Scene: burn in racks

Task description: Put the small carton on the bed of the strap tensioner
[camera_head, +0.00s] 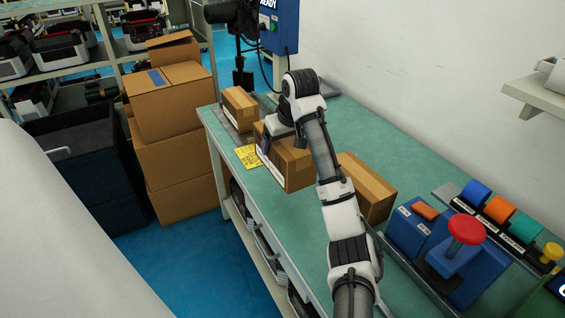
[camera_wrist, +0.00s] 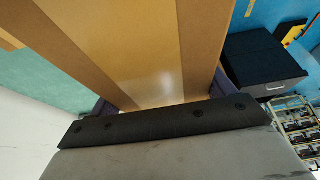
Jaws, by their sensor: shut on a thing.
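My gripper (camera_head: 277,138) is shut on a brown taped carton (camera_head: 290,168), reaching it from above near the middle of the bench. In the wrist view the carton (camera_wrist: 155,60) fills the space between the dark fingers, with green bench to its left. I cannot tell whether its underside touches the bench. A smaller-looking carton (camera_head: 240,108) stands at the bench's far left end, beside a grey plate. Behind it are a black post (camera_head: 241,60) and a blue box (camera_head: 279,25) marked READY, apparently the strap tensioner. Its bed is mostly hidden by cartons and my arm.
Another carton (camera_head: 368,187) stands to the right of my forearm. A yellow note (camera_head: 248,157) lies near the bench's front edge. A blue fixture with a red knob (camera_head: 466,229) and coloured blocks occupy the right end. Stacked boxes (camera_head: 172,100) stand on the floor left.

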